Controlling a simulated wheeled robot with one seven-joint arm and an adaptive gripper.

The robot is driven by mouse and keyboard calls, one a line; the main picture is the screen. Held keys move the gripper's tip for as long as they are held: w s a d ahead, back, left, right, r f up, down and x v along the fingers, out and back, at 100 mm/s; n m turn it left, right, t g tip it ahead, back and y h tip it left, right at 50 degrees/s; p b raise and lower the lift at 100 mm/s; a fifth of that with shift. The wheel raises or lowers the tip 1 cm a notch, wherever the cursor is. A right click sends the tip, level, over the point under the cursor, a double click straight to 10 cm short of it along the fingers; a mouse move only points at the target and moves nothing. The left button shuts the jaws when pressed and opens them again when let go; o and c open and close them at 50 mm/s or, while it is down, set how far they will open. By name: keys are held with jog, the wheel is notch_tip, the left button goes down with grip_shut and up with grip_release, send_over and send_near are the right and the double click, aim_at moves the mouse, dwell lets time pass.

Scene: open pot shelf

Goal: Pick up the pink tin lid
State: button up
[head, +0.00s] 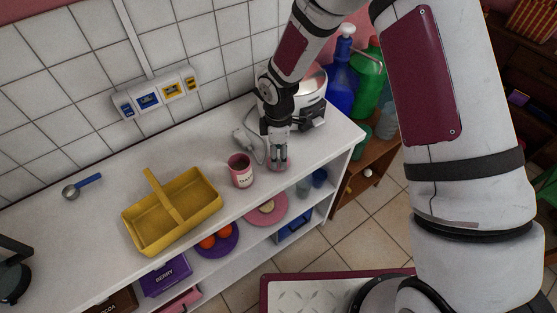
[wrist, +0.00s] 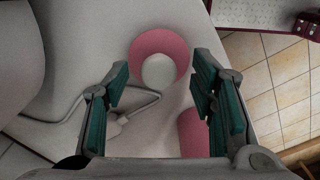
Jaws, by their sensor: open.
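The pink tin lid (head: 287,166) lies on the white counter near its front right part, partly hidden behind my gripper (head: 278,160) in the head view. In the wrist view the lid (wrist: 143,44) is a round pink disc with a pale round middle. My gripper also shows there (wrist: 160,88), open, with its two teal-padded fingers apart. The lid appears between and beyond the fingertips, and nothing is held. The head view shows the fingers pointing down over it; whether they touch it I cannot tell.
A pink labelled mug (head: 240,172) stands just left of the lid, close to one finger in the wrist view (wrist: 193,133). A white cable (head: 243,136) and a round appliance (head: 312,82) are behind. A yellow basket (head: 150,238) stands further left. Blue and green bottles (head: 341,80) stand at right.

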jog(key=shift+w+f, duration=0.1)
jog(key=shift+f, duration=0.65)
jog(key=shift+c, duration=0.2)
grip_shut()
